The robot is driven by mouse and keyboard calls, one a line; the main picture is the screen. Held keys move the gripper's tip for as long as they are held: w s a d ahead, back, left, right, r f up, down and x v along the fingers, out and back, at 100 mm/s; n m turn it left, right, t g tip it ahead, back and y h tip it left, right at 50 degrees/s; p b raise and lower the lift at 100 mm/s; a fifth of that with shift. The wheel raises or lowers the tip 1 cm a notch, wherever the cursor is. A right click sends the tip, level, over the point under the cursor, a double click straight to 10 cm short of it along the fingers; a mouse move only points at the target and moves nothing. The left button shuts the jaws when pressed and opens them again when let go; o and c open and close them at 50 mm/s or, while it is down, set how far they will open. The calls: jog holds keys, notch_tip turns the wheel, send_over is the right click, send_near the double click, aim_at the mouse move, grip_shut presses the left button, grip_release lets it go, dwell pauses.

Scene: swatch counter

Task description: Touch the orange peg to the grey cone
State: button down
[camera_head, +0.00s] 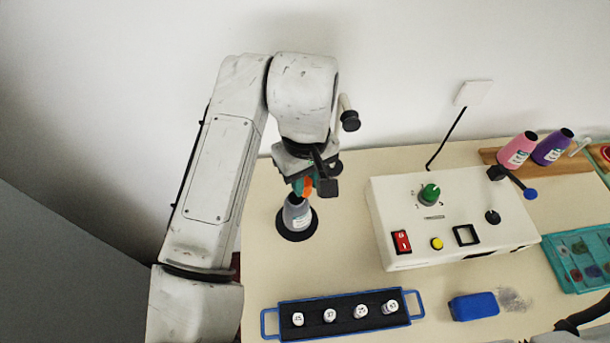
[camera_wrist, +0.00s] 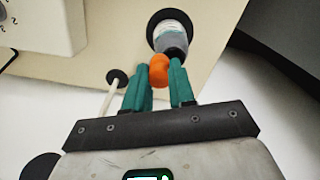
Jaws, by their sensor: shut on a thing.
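The grey cone (camera_head: 297,217) stands upright on a round black base near the back left of the counter. It also shows in the wrist view (camera_wrist: 170,38), with its dark tip toward my gripper. My gripper (camera_head: 304,183) is just above the cone, its teal fingers shut on the orange peg (camera_head: 308,187). In the wrist view, the peg (camera_wrist: 159,71) sits between the fingertips (camera_wrist: 163,72), right beside the cone's dark tip. I cannot tell whether peg and cone touch. The fingers hide part of the peg and the cone's top in the head view.
A white control box (camera_head: 450,215) with a green knob stands to the right. A blue-handled black tray (camera_head: 345,325) with several white-topped pieces lies in front. Pink (camera_head: 517,150) and purple (camera_head: 552,147) cones stand at the back right. A blue block (camera_head: 474,306) lies front right.

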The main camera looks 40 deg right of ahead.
jog(key=shift+f, duration=0.45)
jog(key=shift+s+f+b, duration=0.1)
jog(key=shift+f+b, duration=0.25)
jog(key=shift+f, duration=0.2)
dwell(1.4)
jog(key=shift+r, duration=0.15)
jog(key=shift+r+p, duration=2.35)
jog(key=shift+r, duration=0.1)
